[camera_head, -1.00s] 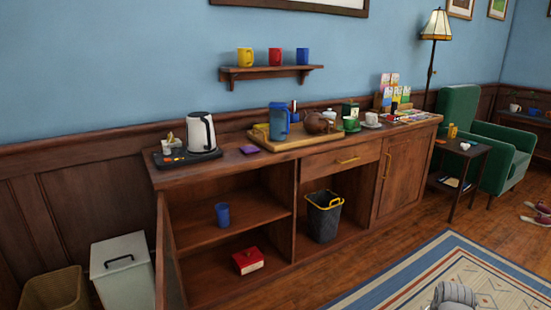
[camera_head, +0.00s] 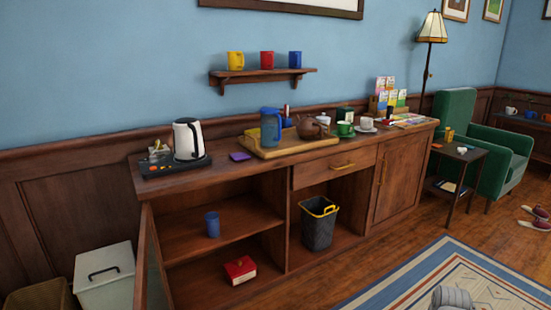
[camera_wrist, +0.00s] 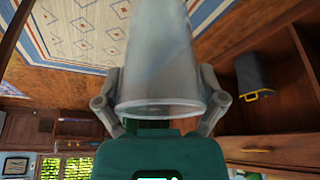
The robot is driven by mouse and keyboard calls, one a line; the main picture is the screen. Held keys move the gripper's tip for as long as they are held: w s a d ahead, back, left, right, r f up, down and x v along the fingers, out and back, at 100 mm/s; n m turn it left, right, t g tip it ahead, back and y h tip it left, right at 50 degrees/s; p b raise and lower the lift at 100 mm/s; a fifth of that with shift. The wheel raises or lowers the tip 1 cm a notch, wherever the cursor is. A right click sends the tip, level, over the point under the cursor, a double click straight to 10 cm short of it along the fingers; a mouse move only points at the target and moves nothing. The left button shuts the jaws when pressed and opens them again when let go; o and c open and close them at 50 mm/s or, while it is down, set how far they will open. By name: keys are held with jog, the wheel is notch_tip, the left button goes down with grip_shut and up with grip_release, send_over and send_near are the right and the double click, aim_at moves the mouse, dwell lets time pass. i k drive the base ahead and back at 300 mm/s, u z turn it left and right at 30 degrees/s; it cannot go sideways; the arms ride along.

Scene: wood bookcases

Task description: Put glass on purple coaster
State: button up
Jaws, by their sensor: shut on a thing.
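The purple coaster (camera_head: 240,156) lies flat on the cabinet top, between the kettle tray and the wooden tea tray, with nothing on it. A clear, greyish glass (camera_wrist: 158,60) fills the middle of the wrist view. My gripper (camera_wrist: 160,98) is shut on the glass, with one finger on each side of it. The glass is held in the air, apart from the coaster. The wrist view is upside down, with the floor at the top.
The cabinet (camera_head: 215,185) bears a kettle (camera_head: 187,139) on a black tray, and a wooden tray (camera_head: 325,145) with a blue pitcher (camera_head: 270,127) and teapot (camera_head: 308,127). A blue cup (camera_head: 212,225) and red box (camera_head: 240,269) stand in open shelves. A bin (camera_head: 318,226) stands right of them.

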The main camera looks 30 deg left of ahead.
aim_at(240, 155)
jog(key=z, duration=0.05)
jog(key=i, duration=1.5)
jog(key=u, duration=1.9)
jog(key=i, duration=0.3)
jog(key=u, duration=0.15)
